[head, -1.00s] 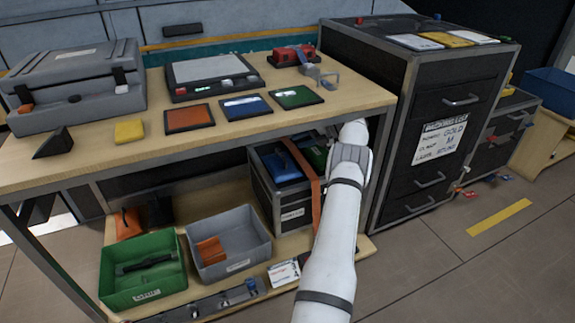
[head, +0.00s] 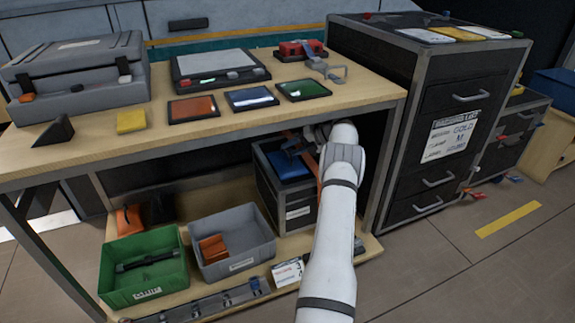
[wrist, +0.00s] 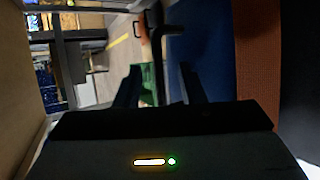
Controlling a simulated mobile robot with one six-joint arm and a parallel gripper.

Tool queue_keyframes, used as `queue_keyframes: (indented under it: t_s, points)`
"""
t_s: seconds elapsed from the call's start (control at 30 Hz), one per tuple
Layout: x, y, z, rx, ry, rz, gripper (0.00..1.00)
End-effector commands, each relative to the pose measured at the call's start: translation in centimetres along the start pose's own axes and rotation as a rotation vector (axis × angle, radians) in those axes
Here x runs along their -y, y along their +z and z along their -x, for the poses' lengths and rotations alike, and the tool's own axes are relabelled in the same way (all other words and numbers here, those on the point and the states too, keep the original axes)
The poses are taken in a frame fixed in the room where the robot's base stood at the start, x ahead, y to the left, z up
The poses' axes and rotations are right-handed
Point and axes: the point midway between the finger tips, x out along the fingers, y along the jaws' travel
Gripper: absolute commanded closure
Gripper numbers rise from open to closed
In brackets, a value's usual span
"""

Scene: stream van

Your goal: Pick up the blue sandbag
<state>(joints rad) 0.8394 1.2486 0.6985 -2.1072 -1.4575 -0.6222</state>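The blue sandbag (head: 287,166) lies in the dark crate (head: 267,201) on the lower shelf, under the tabletop. In the wrist view, the blue surface (wrist: 206,45) fills the area right of centre, close to the fingers. My gripper (head: 292,146) reaches under the tabletop over the crate, near the top of the sandbag. In the wrist view, my gripper (wrist: 158,78) has its two fingers apart, with a dark strap-like shape between them. I cannot tell whether they touch it. My arm hides the crate's right side.
An orange strap (wrist: 258,65) runs beside the blue surface. The tabletop (head: 130,145) overhangs the crate closely. A grey bin (head: 240,257) and a green bin (head: 145,287) stand left of the crate. A black drawer cabinet (head: 440,95) stands to the right.

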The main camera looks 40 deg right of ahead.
Motion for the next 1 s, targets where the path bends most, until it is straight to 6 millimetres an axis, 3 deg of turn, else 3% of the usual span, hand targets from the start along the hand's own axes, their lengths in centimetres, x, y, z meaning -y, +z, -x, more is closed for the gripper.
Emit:
queue_keyframes:
  t_s: [0.43,1.0]
  points:
    - [-0.05,-0.02,-0.07,-0.001,0.001,0.000,1.00]
    - [-0.04,-0.03,-0.11,-0.002,0.000,0.001,1.00]
